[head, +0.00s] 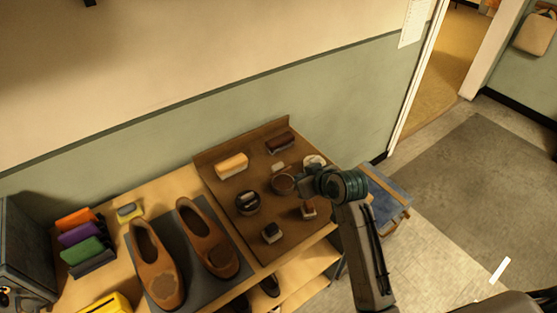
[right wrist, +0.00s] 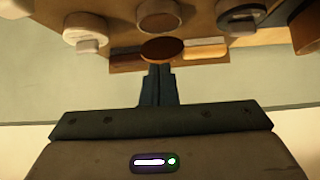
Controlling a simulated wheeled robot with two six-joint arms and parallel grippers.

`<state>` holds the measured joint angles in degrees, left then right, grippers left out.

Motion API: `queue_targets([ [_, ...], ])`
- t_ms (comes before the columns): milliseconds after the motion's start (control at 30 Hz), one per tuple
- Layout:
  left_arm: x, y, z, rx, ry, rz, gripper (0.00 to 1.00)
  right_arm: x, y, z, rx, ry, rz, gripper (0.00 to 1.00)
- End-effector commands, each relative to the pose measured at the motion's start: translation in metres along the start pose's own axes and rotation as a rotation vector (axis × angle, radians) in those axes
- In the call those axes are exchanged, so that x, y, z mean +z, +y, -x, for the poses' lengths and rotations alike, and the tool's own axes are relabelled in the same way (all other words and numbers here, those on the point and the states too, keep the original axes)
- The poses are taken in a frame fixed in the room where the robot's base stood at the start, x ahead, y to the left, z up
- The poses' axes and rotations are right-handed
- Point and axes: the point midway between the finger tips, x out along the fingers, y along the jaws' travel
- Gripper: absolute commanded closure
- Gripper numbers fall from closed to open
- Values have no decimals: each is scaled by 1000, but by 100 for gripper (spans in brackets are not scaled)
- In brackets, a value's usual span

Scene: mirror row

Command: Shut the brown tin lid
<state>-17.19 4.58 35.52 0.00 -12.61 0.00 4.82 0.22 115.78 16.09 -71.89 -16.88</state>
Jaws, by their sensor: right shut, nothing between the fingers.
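The brown tin (head: 284,185) is a small round tin on the brown board, right of the middle. My right gripper (head: 308,184) is just to its right and partly covers that side. In the right wrist view the gripper's fingers (right wrist: 159,75) are together with nothing between them. A brown disc, seemingly the tin's lid (right wrist: 162,50), shows just beyond the fingertips. I cannot tell whether they touch or how far the lid is tilted. My left gripper is not in view.
The brown board (head: 222,187) also holds a black tin (head: 248,203), a light brush (head: 231,165), a dark brush (head: 280,143) and small daubers (head: 271,234). A pair of brown shoes (head: 157,265) stands left of it. A blue-topped stool (head: 383,195) stands right.

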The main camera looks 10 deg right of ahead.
Motion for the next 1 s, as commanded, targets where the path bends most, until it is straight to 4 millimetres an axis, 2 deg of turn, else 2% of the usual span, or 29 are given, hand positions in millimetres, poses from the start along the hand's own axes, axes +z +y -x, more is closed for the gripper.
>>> queue_targets([
  [33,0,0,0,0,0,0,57,-25,1,-7,-12,43,10,100],
  [100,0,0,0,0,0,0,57,-49,1,-14,-24,85,24,100],
  [233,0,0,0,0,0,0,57,-73,1,-20,-38,128,37,100],
  [467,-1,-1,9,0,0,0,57,-81,0,-37,-42,133,38,100],
  [900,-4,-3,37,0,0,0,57,-92,-3,-112,-41,133,38,100],
  [967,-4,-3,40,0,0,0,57,-92,-4,-120,-40,132,39,100],
  [1000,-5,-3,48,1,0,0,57,-83,-3,-116,-39,128,39,100],
])
